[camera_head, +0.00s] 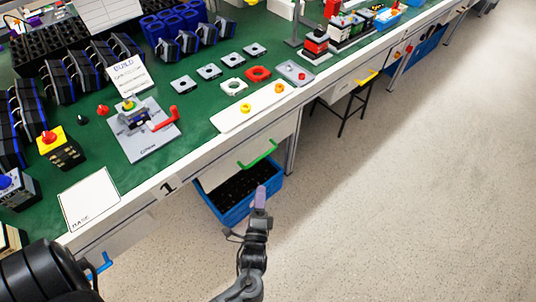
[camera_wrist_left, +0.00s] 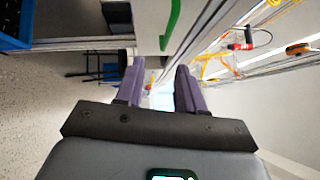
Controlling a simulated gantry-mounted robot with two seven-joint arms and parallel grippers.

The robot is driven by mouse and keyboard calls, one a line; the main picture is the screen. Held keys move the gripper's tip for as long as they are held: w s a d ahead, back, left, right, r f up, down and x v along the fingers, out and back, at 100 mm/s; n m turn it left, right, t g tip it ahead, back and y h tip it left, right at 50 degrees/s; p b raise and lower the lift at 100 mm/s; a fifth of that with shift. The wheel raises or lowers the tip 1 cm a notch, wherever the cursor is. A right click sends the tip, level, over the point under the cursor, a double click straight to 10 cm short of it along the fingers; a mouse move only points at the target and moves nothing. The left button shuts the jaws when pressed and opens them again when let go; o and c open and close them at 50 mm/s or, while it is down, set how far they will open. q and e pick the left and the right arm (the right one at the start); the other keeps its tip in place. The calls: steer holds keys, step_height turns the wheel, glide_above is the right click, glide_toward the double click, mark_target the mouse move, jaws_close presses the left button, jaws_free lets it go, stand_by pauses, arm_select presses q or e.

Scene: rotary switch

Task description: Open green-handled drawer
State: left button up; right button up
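The green handle (camera_head: 258,155) is a curved bar on a pale drawer (camera_head: 222,170) under the front edge of the green-topped table. The drawer looks closed. The handle also shows at the top of the left wrist view (camera_wrist_left: 172,22), above the fingers. My left gripper (camera_head: 259,197) is in front of the table, below the handle in the head picture and apart from it. In the left wrist view its two purple fingers (camera_wrist_left: 158,85) are spread with nothing between them. My right gripper is not in view.
A blue bin (camera_head: 236,213) with dark contents is below the drawer, behind my left gripper. A blue handle (camera_head: 99,266) is on the table front at lower left. A dark stool (camera_head: 351,107) stands to the right under the table. The floor at right is clear.

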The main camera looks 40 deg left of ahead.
arm_select(q)
steer(key=r+b+x, duration=0.1)
steer(key=b+x, duration=0.3)
steer(key=x, duration=0.7)
steer(key=shift+a+r, duration=0.2)
steer(key=shift+a, duration=0.1)
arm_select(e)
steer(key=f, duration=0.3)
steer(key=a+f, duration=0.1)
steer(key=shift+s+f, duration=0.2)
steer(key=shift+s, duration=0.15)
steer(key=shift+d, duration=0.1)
arm_select(q)
steer(key=shift+a, duration=0.1)
jaws_close()
